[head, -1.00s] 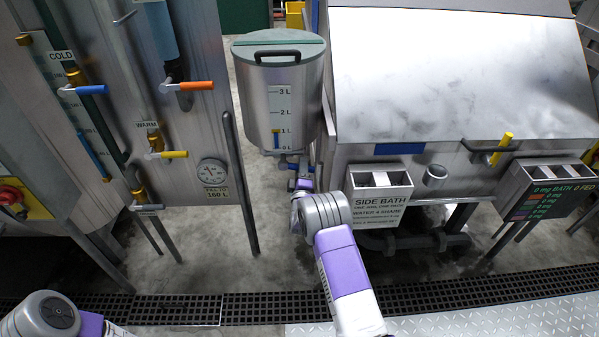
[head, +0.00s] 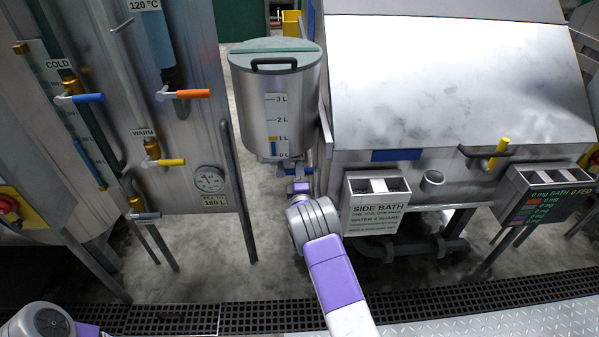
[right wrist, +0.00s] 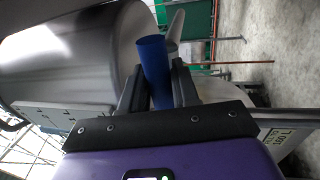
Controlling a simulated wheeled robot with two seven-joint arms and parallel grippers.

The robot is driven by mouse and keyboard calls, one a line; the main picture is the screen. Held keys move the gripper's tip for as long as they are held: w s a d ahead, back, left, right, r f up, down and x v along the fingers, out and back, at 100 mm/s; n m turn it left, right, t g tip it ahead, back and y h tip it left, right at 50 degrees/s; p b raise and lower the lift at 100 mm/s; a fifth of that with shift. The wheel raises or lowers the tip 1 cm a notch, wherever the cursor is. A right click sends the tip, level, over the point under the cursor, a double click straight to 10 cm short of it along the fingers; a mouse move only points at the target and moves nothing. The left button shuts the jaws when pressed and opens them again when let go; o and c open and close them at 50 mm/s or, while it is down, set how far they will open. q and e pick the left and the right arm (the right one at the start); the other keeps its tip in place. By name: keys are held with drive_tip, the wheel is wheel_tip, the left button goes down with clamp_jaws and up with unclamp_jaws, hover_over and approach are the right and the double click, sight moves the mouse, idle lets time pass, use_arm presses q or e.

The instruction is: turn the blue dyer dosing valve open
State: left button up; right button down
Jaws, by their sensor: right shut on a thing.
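The blue dosing valve handle (right wrist: 152,58) shows in the right wrist view as a blue bar between my two dark fingers. My right gripper (right wrist: 158,70) is shut on it. In the head view my right gripper (head: 299,178) is just below the steel dosing tank (head: 262,92), and the valve is mostly hidden by the tank and my arm. The tank's scale shows a yellow mark near 1 L with blue below it. I cannot tell the valve's exact angle. My left gripper is out of view; only part of my left arm shows at bottom left.
The left panel carries a blue-handled COLD valve (head: 88,98), an orange-handled valve (head: 192,94) and a yellow-handled WARM valve (head: 168,162). The SIDE BATH box (head: 375,215) stands close right of my right arm. A dark floor grate (head: 260,317) crosses the front.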

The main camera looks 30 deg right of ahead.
drive_tip(key=c, duration=1)
unclamp_jaws()
drive_tip(key=shift+r, duration=0.1)
drive_tip(key=shift+s, duration=0.1)
drive_tip(key=p+v, duration=0.1)
drive_tip(key=v, duration=0.6)
drive_tip(key=shift+s+a, duration=0.1)
drive_tip(key=shift+s, duration=0.05)
